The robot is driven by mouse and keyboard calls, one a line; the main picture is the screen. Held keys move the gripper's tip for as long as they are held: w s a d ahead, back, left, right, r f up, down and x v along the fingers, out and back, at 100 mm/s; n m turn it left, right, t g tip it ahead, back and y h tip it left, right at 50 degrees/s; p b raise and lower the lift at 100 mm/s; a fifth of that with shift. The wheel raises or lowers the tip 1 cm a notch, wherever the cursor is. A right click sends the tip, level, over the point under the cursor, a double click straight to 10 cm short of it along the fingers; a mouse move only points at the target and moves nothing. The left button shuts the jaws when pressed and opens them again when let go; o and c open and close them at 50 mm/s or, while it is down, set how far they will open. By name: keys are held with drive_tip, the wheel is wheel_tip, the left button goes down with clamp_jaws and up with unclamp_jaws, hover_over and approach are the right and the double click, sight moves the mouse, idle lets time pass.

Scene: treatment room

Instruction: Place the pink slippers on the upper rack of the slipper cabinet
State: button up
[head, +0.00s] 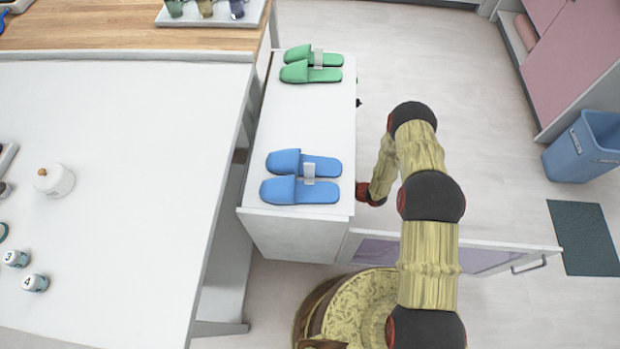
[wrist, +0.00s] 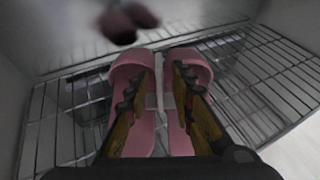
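The pink slippers (wrist: 150,133) sit side by side on a wire rack (wrist: 262,92) inside the slipper cabinet, toes toward the back, with a pale clip (wrist: 159,88) between them. I cannot tell which rack level this is. My gripper (wrist: 160,72) is over the slippers, one finger on each side of the clip. Its fingers are apart, and I see no firm hold. In the head view, the slipper cabinet (head: 302,115) is white; its interior and my gripper are hidden.
Green slippers (head: 310,73) and blue slippers (head: 300,190) lie on the cabinet top. The cabinet door (head: 490,255) stands open at the near side. A white table (head: 120,150) is left; a blue bin (head: 585,148) is right. A blurred dark-pink shape (wrist: 125,22) shows behind the rack.

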drive_tip(key=s+d+p, duration=0.3)
drive_tip(key=s+d, duration=0.2)
drive_tip(key=d, duration=0.6)
drive_tip(key=shift+s+d+r, duration=0.2)
drive_tip(key=shift+s+d, duration=0.05)
drive_tip(key=shift+d, duration=0.15)
drive_tip(key=shift+r, duration=0.1)
